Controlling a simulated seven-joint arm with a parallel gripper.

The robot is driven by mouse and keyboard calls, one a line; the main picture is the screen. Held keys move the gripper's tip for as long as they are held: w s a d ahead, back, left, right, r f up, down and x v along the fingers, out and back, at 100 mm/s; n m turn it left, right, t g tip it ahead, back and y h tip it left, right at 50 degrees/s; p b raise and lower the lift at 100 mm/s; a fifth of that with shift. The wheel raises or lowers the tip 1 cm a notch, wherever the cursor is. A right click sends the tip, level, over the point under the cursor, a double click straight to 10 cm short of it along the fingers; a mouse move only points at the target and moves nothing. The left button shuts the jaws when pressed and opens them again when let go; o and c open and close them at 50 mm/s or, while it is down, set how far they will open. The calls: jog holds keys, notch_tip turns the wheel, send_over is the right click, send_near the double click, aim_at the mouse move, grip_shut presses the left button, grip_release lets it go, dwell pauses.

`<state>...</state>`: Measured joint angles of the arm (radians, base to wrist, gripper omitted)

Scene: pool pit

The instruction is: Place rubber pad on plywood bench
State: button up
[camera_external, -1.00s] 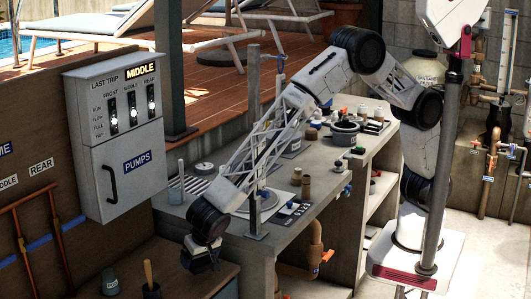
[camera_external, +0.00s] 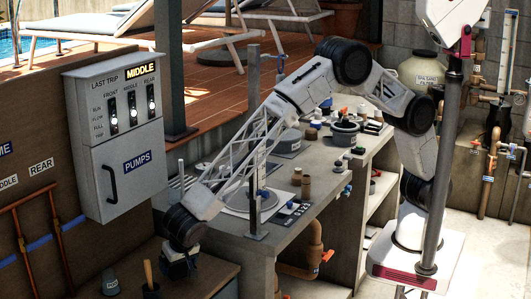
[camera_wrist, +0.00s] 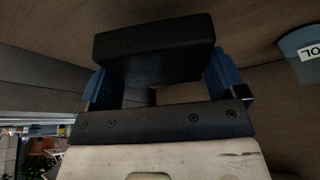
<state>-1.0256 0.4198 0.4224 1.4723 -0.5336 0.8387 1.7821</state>
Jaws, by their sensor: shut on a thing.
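The rubber pad (camera_wrist: 153,45) is a thick black block. In the wrist view it sits between the two blue fingers of my gripper (camera_wrist: 155,80), which is shut on it. In the external view my gripper (camera_external: 180,266) is low over the brown plywood bench (camera_external: 212,272) at the lower left. The pad is dark there and hard to tell from the gripper. I cannot tell whether the pad touches the bench top. The brown wood surface (camera_wrist: 265,80) also shows around the pad in the wrist view.
A grey cup (camera_external: 111,284) stands on the bench to the left, near a wooden-handled tool (camera_external: 148,272). A labelled grey-blue object (camera_wrist: 300,45) shows at the wrist view's right. The concrete counter (camera_external: 262,258) rises right of my gripper; the pump cabinet (camera_external: 125,140) is behind.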

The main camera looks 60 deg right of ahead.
aim_at(180, 266)
jog(key=shift+f, duration=1.75)
jog(key=shift+f, duration=0.1)
jog(key=o, duration=0.8)
jog(key=v, duration=1.2)
